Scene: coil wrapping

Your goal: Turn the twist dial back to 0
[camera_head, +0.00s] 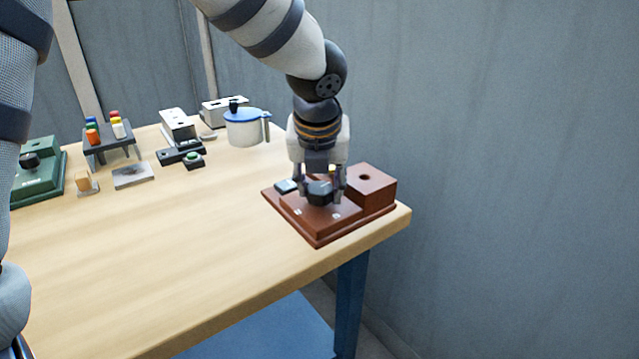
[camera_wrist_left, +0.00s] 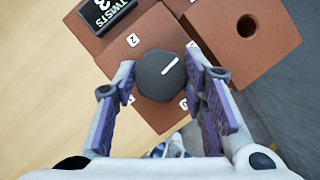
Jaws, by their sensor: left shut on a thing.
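The twist dial is a dark hexagonal knob (camera_head: 319,193) on a red-brown box (camera_head: 318,233) near the table's right corner. In the left wrist view the knob (camera_wrist_left: 158,76) has a white line pointing to the upper right. A small display (camera_wrist_left: 104,12) beside it reads TWISTS and 3. White number tags sit around the knob; the upper-left tag (camera_wrist_left: 133,40) looks like a 2, and others are partly hidden by the fingers. My left gripper (camera_head: 320,190) is over the box from above, its fingers shut on the knob from both sides. My right gripper is not in view.
A raised red-brown block (camera_wrist_left: 238,28) with a round hole adjoins the dial. Further back stand a white pot with a blue lid (camera_head: 245,128), a rack of coloured pegs (camera_head: 108,137) and a green box with a knob (camera_head: 40,180). The table (camera_head: 170,250) is clear in front.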

